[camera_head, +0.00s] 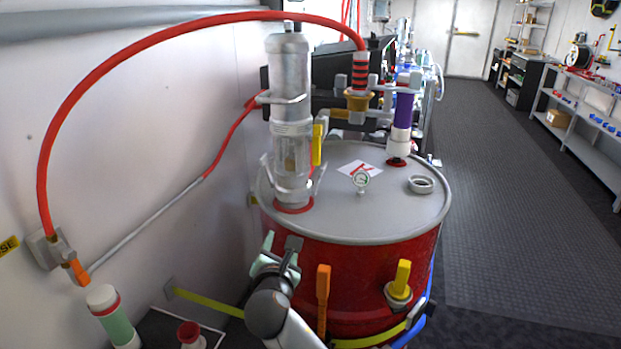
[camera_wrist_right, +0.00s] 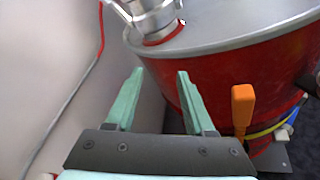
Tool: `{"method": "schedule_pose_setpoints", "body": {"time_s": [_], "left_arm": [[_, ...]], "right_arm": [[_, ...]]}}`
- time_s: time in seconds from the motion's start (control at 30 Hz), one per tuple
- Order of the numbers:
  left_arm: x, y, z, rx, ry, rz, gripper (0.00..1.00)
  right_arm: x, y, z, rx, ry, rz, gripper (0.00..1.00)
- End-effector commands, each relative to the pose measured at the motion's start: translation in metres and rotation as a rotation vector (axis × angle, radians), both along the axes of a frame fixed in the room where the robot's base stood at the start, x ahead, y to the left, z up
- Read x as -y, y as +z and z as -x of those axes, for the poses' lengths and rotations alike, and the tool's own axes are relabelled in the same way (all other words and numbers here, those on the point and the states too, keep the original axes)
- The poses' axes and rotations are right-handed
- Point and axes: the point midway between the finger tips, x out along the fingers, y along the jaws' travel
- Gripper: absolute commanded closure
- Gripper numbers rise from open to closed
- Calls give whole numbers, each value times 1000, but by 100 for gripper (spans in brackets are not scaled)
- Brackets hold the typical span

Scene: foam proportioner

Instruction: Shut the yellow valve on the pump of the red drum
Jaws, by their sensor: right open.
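The red drum (camera_head: 345,270) stands in the middle of the head view with a grey lid. The silver pump (camera_head: 290,110) rises from the lid's left side, and its base (camera_wrist_right: 152,14) shows at the top of the right wrist view. The yellow valve (camera_head: 318,145) is an upright handle at the pump's right side; it is not in the wrist view. My right gripper (camera_head: 280,240) is at the drum's front left, below the lid rim and well below the valve. Its mint fingers (camera_wrist_right: 160,73) are apart with nothing between them. My left gripper is not seen.
An orange handle (camera_head: 323,290) and a yellow-handled drum valve (camera_head: 400,280) stand at the drum's front. A red hose (camera_head: 75,105) arches over the pump from the wall. The aisle floor (camera_head: 510,190) is clear.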

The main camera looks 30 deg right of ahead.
Motion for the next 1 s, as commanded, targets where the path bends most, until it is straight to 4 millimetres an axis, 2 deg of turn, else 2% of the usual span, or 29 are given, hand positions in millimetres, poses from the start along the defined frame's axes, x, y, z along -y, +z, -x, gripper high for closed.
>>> {"method": "schedule_pose_setpoints", "body": {"time_s": [0.03,0.1,0.2,0.33,0.43,0.57,1.0], "left_arm": [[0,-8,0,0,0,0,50],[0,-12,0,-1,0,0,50],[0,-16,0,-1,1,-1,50],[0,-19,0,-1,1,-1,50],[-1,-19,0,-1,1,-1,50],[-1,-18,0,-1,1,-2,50],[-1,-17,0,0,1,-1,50]], "right_arm": [[6,28,-7,-6,-30,120,46],[14,62,-8,-40,-80,270,46],[23,102,-4,-90,-152,426,46],[29,132,3,-141,-216,536,46],[32,141,4,-159,-235,569,46],[42,142,-3,-165,-239,576,46],[106,141,-58,-163,-237,572,46]]}}
